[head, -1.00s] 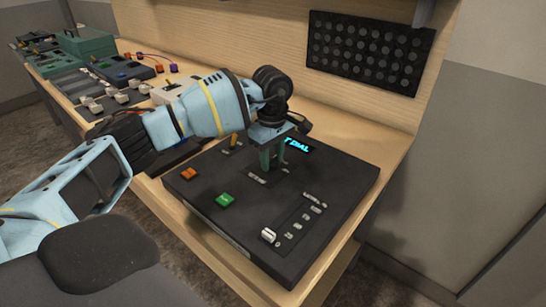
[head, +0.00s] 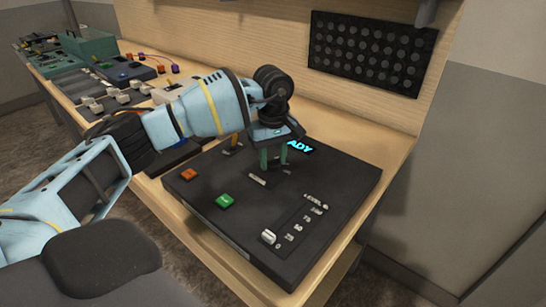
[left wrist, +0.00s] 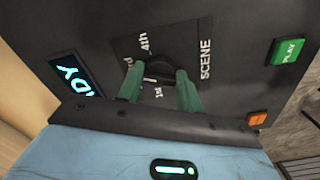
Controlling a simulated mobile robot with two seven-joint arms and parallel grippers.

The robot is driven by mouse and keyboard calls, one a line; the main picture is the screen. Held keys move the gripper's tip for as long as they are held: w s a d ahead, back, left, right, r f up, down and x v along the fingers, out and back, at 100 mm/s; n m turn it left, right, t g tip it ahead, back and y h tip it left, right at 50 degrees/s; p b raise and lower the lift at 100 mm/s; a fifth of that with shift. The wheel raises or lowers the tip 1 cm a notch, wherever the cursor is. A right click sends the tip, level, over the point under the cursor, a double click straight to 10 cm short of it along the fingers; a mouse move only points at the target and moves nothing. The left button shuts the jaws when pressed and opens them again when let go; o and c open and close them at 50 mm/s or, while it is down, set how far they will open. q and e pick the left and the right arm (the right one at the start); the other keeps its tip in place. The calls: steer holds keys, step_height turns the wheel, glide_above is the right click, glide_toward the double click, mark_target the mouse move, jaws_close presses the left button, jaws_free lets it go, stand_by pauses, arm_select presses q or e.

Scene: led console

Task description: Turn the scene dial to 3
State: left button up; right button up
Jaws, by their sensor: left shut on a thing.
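The black console (head: 325,190) lies on the wooden bench. My left gripper (head: 274,160) points down at its far part, and its green fingers are shut on the scene dial. In the left wrist view the dial (left wrist: 158,68) is a dark round knob between the fingers, beside the word SCENE. The labels 1st and 4th show around it, and another is partly hidden by a finger. I cannot tell which label the dial points at. The console's display (head: 300,147) is partly hidden and shows "ADY" in blue. My right gripper is not in view.
A green PLAY button (head: 225,201) and an orange button (head: 188,174) are on the console's left part. A white slider handle (head: 269,236) is near its front edge. Other consoles stand farther left on the bench. A black perforated panel (head: 370,52) is on the back wall.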

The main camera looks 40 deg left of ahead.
mark_target(273, 159)
arm_select(q)
steer(key=o, duration=1)
steer(key=shift+r, duration=3.9)
